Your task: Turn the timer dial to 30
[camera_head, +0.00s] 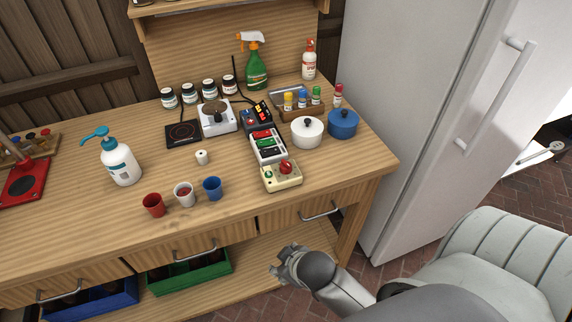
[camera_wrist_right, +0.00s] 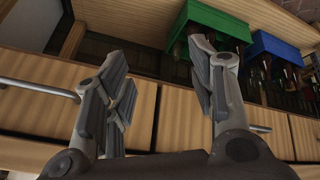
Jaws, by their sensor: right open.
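The cream timer box (camera_head: 282,178) sits near the front edge of the wooden bench, toward its right end. On its top are a red dial (camera_head: 285,168) and a smaller green knob (camera_head: 268,174). The dial's markings are too small to read. My right gripper (camera_head: 277,264) is in front of the bench, below the tabletop edge and apart from the timer. In the right wrist view its fingers (camera_wrist_right: 160,95) are spread with nothing between them; drawer fronts and crates show beyond. My left gripper is not in view.
Red (camera_head: 153,205), white (camera_head: 184,194) and blue (camera_head: 212,188) cups stand left of the timer. White (camera_head: 307,132) and blue (camera_head: 342,123) pots are behind right. A drawer handle (camera_head: 320,212) juts out below.

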